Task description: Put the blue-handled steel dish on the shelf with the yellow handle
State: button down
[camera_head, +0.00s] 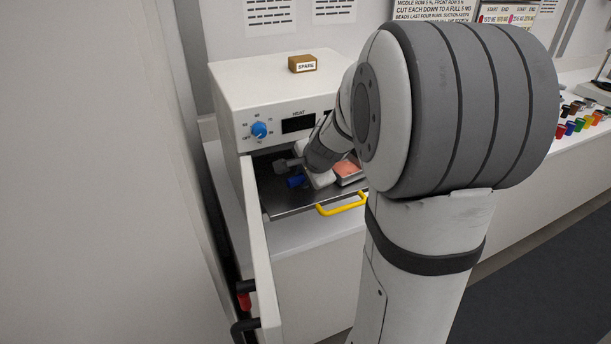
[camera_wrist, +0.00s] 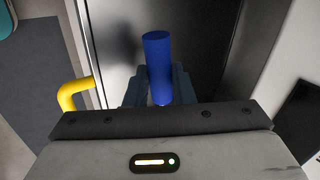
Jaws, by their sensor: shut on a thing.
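The steel shelf with the yellow handle (camera_head: 343,206) is pulled partly out of the white oven. Its dark bare surface (camera_head: 278,199) shows at the front left. My gripper (camera_wrist: 158,88) is over the shelf and shut on the blue handle (camera_wrist: 157,55), which also shows in the head view (camera_head: 296,181). A shallow dish with salmon-pink contents (camera_head: 348,168) lies just right of my gripper, over the shelf. My gripper hides the join between handle and dish. I cannot tell whether the dish touches the shelf. The yellow handle is at the left in the wrist view (camera_wrist: 72,94).
The oven (camera_head: 270,87) has a blue knob (camera_head: 259,130) and a "SPARE" block (camera_head: 303,63) on top. Its door (camera_head: 258,250) stands open at the left of the shelf. Several coloured jars (camera_head: 577,124) stand on the right counter. My arm hides the shelf's right side.

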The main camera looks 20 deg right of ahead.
jog(key=shift+f+b, duration=0.25)
jog(key=shift+b, duration=0.05)
dwell(0.5)
jog(key=c, duration=1.2)
grip_release()
jog(key=shift+o, duration=0.2)
notch_tip(320, 180, up, 6)
jog(key=p, duration=0.5)
jog(key=shift+r, duration=0.1)
